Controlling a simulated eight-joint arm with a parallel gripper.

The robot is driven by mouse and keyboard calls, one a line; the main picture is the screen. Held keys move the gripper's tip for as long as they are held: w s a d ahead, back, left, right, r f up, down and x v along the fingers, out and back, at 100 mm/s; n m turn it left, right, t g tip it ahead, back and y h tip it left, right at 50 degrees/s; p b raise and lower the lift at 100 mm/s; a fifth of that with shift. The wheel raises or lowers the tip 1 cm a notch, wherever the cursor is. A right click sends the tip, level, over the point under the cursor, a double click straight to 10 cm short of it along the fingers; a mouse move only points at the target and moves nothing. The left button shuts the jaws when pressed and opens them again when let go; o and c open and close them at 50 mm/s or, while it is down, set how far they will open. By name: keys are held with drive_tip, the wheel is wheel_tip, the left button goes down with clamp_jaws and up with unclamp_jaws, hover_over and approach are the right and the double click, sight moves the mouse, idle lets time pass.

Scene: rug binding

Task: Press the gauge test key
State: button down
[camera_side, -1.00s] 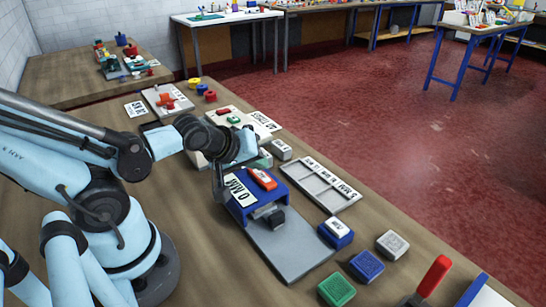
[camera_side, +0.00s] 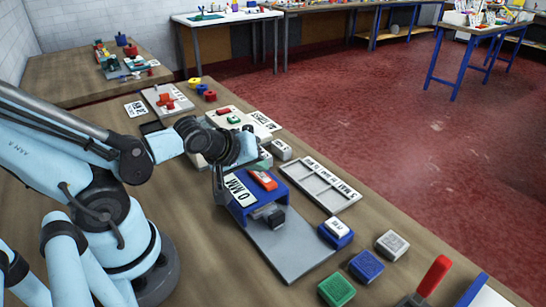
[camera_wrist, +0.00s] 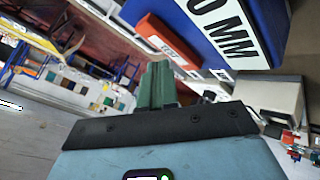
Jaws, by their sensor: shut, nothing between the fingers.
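The gauge is a blue housing (camera_side: 277,197) with a white "0 MM" label (camera_side: 240,191) on top and a grey plate (camera_side: 290,245) in front. The red test key (camera_side: 264,180) sits on top beside the label. In the wrist view the red key (camera_wrist: 160,38) carries a white label, and the blue housing (camera_wrist: 255,12) fills the upper right. My gripper (camera_side: 221,198) is just left of the housing in the side view, apart from the key. Its green fingers are together and empty in the wrist view (camera_wrist: 157,72). The exact fingertip height is hard to tell.
A grey compartment tray (camera_side: 322,186) lies right of the gauge. A blue block with a white top (camera_side: 336,232), a blue block (camera_side: 366,266), a green block (camera_side: 337,290) and a grey block (camera_side: 392,243) stand at the front right. A red-handled tool (camera_side: 434,275) is nearer.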

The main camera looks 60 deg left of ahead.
sight(257, 178)
drive_tip(key=shift+s+f, duration=0.1)
drive_tip(key=shift+f, duration=0.55)
idle(0.8)
drive_tip(key=shift+r, duration=0.85)
drive_tip(key=shift+r, duration=2.55)
drive_tip(key=d+m, duration=0.1)
drive_tip(key=m, duration=0.2)
drive_tip(key=d+m+g+h, duration=0.1)
drive_tip(key=m, duration=0.3)
drive_tip(key=d+m+g, duration=0.1)
drive_tip(key=d+m, duration=0.1)
drive_tip(key=m, duration=0.2)
drive_tip(key=shift+s+r+h, duration=0.15)
drive_tip(key=shift+s+h, duration=0.15)
drive_tip(key=shift+h, duration=0.1)
